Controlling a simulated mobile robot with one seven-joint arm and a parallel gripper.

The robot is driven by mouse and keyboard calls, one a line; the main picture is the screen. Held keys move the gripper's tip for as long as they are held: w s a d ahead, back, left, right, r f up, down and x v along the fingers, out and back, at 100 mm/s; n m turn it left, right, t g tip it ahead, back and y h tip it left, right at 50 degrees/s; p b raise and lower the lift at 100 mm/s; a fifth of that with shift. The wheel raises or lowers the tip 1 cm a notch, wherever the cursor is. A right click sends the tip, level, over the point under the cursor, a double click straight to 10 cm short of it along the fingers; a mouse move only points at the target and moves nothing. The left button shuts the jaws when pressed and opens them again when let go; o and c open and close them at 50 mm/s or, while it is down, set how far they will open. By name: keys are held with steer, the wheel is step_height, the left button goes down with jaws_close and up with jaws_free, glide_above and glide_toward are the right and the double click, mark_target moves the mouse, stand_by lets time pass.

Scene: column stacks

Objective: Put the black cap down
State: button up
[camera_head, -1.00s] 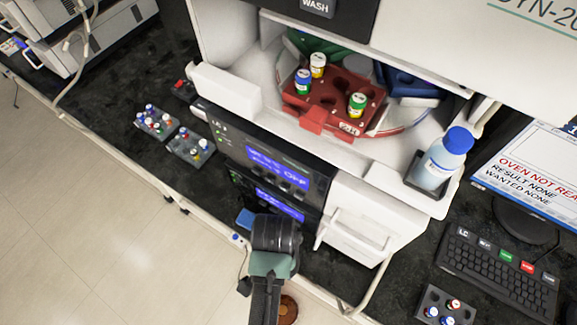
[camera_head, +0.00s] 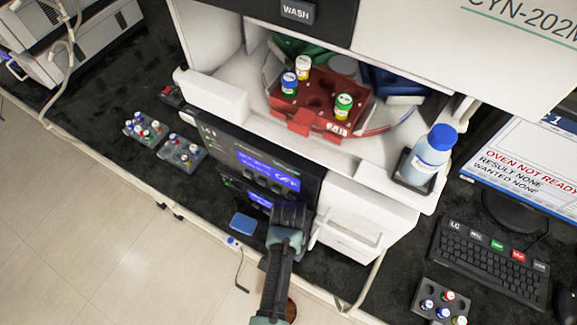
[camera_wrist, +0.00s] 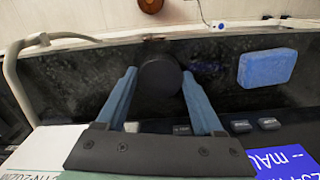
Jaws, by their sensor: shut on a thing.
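The black cap (camera_wrist: 160,84) is a dark round disc between the two blue fingers of my gripper (camera_wrist: 159,73) in the wrist view. My gripper is shut on it and holds it over the dark speckled counter (camera_wrist: 60,85), in front of the analyser. How high it is above the counter I cannot tell. In the head view my gripper (camera_head: 292,213) is at the lower middle, before the analyser's blue screens; its fingertips and the cap are hidden there.
A blue sponge-like block (camera_head: 243,222) lies on the counter left of my gripper. The analyser's white drawer (camera_head: 350,238) is to the right. Racks of capped vials (camera_head: 181,152) stand on the left counter. A red vial rack (camera_head: 305,98) sits inside the analyser.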

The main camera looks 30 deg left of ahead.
steer(key=shift+f, duration=0.1)
steer(key=o, duration=1.3)
step_height(320, 180, up, 12)
steer(key=shift+p, duration=0.4)
